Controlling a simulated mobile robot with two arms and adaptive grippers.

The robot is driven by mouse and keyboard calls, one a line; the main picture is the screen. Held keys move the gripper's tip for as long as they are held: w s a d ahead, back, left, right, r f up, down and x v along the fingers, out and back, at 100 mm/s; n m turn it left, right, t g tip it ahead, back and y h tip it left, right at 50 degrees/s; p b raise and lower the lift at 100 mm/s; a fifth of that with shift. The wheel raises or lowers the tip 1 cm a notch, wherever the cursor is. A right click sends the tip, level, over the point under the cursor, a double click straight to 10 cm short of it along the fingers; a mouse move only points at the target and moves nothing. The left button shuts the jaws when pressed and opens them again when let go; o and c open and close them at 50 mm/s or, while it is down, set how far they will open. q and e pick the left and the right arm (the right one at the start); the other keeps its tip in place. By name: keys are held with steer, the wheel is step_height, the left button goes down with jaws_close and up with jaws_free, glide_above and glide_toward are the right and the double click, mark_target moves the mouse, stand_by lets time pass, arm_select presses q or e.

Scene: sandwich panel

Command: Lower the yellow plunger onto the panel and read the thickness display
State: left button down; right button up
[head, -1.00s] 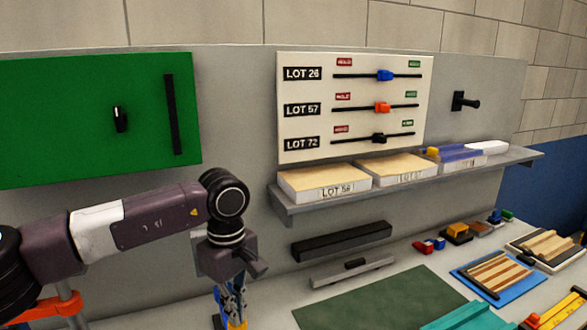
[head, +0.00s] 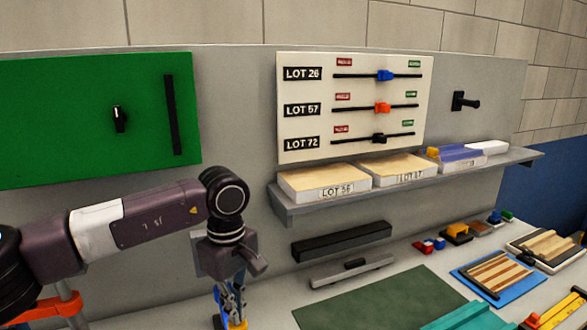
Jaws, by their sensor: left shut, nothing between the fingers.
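My left gripper (head: 232,306) is at the bottom of the head view, pointing down and partly cut off by the lower edge. Its fingers are shut, with nothing seen between them. A blue and yellow item (head: 238,322) shows at its fingertips, mostly cut off, and I cannot tell whether they touch. I cannot make out a plunger or a thickness display for certain. A yellow part (head: 562,312) lies at the lower right, cut off by the frame. A striped wooden panel on a blue base (head: 498,274) lies on the right of the bench. My right gripper is out of view.
A lot board with three sliders (head: 350,107) hangs on the wall above a shelf (head: 290,210) with labelled blocks. A black bar (head: 342,242) and a grey bar (head: 352,271) sit below. A dark green mat (head: 380,300) covers mid-bench. A green board (head: 60,120) hangs left.

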arm_select(q)
steer(key=shift+r+p, duration=1.15)
steer(key=shift+r, duration=1.4)
steer(key=shift+f, duration=0.1)
